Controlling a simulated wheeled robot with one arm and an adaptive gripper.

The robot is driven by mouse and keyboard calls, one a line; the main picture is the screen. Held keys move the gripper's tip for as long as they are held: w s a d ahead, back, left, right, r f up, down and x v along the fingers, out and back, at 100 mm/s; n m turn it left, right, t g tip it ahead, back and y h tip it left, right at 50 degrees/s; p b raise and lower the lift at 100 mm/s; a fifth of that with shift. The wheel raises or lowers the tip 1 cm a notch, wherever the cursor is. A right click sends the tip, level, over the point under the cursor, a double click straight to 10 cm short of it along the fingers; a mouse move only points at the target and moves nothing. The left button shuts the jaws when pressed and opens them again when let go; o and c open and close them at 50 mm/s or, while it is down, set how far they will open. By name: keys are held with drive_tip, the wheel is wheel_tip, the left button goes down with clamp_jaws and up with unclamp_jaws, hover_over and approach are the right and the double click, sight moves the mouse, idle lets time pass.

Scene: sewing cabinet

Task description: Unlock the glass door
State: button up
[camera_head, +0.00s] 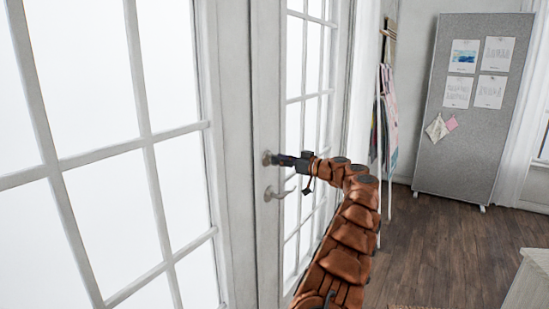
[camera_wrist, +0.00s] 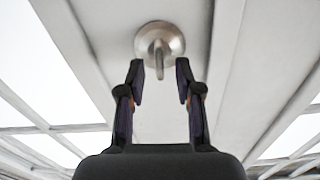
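The white-framed glass door (camera_head: 266,110) stands at the middle of the head view. A round silver lock (camera_head: 266,158) is mounted on its frame, above a lever handle (camera_head: 275,194). In the wrist view the lock (camera_wrist: 172,36) is at the top centre, and its narrow thumb-turn (camera_wrist: 159,62) stands upright. My gripper (camera_head: 285,160) points at the lock from the right. In the wrist view my gripper (camera_wrist: 160,73) is open, with one fingertip on each side of the thumb-turn and a gap on both sides. Whether the fingertips reach past the knob's end is hard to tell.
White-framed glass panes (camera_head: 90,150) fill the left. A grey pinboard (camera_head: 468,110) with papers stands at the back right. Rolls or sheets (camera_head: 388,110) lean by the wall beyond the door. A pale furniture corner (camera_head: 530,280) is at lower right. Wooden floor (camera_head: 440,250) between is clear.

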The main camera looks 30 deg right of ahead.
drive_tip(key=shift+x, duration=1.2)
drive_tip(key=shift+c, duration=0.2)
clamp_jaws()
